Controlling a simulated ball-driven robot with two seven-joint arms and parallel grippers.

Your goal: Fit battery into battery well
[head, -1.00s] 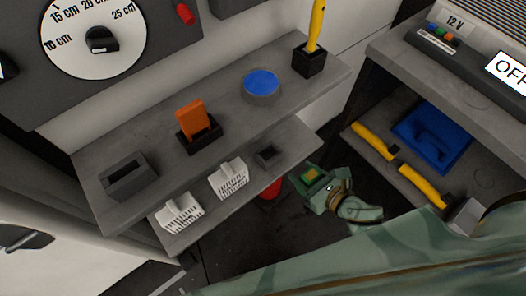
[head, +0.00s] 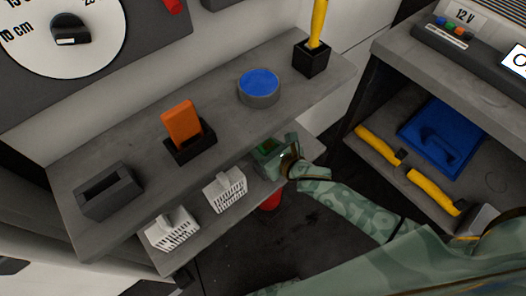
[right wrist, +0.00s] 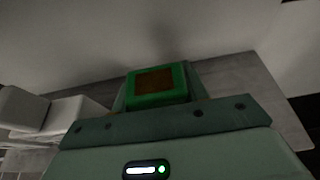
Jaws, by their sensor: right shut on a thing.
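A green battery (right wrist: 157,99) with a brown face is held at the tip of my right gripper (right wrist: 155,88); its green also shows in the head view (head: 266,146). My right gripper (head: 278,158) is shut on it, over the right end of the lower shelf (head: 204,234), close under the upper shelf's edge. The small dark open-topped holder on that end, which looks like the battery well, is now hidden behind the gripper. I cannot tell whether the battery touches it. My left gripper is not in view.
Two white slotted blocks (head: 225,189) stand on the lower shelf, left of the gripper. The upper shelf (head: 235,125) overhangs close by, carrying a grey slotted box (head: 109,191), an orange piece (head: 182,124) in a holder and a blue-topped puck (head: 259,87). A red object (head: 270,201) is below.

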